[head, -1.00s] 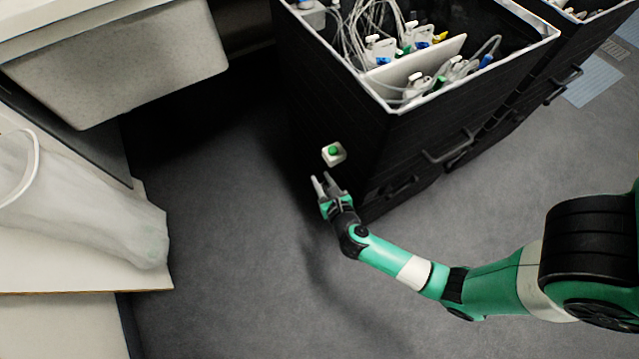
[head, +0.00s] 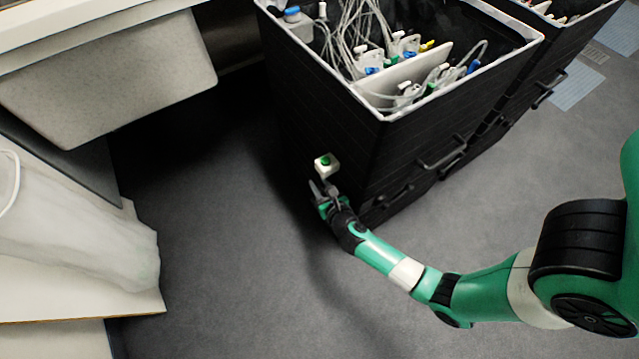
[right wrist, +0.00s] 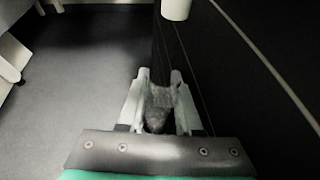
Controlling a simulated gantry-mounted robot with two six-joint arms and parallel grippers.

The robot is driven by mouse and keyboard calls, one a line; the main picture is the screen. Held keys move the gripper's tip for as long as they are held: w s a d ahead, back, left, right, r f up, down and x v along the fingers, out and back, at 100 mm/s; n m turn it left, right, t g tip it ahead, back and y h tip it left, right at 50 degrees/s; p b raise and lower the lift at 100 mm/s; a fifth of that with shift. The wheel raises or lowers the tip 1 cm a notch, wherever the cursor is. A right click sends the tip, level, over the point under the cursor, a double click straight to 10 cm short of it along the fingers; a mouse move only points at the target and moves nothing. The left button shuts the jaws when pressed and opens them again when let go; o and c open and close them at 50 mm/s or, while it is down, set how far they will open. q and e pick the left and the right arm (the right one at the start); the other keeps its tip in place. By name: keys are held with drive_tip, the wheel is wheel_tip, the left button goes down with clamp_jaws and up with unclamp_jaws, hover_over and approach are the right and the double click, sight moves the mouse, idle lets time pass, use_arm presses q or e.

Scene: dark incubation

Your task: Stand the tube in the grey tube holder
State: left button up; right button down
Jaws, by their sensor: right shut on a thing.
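My right gripper (head: 322,186) is low beside the front corner of a black cabinet, just below a white block with a green top. In the right wrist view its two pale fingers (right wrist: 159,76) are shut on a greyish, mottled, see-through piece (right wrist: 160,98), which seems to be the tube. Its lower part is dark and its ends are hard to make out. The tube is too small to tell in the head view. I cannot make out a grey tube holder in either view. My left gripper is not in view.
The black cabinet (head: 330,95) holds cables and connectors in its open top. The white block with the green top (head: 326,164) sticks out from it, close above my gripper. A grey basin (head: 110,85) and a pale counter (head: 80,308) stand at left. The floor (head: 220,250) between is clear.

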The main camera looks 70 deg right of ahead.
drive_tip(key=shift+f+b, duration=0.4)
drive_tip(key=shift+f, duration=0.2)
idle(0.3)
drive_tip(key=c, duration=0.7)
unclamp_jaws()
drive_tip(key=shift+o, duration=1)
drive_tip(key=shift+w+a, duration=0.1)
drive_tip(key=shift+a, duration=0.1)
drive_tip(key=shift+d, duration=0.1)
drive_tip(key=shift+r, duration=0.1)
drive_tip(key=p+v, duration=0.4)
drive_tip(key=v, duration=0.7)
drive_tip(key=shift+a, duration=0.3)
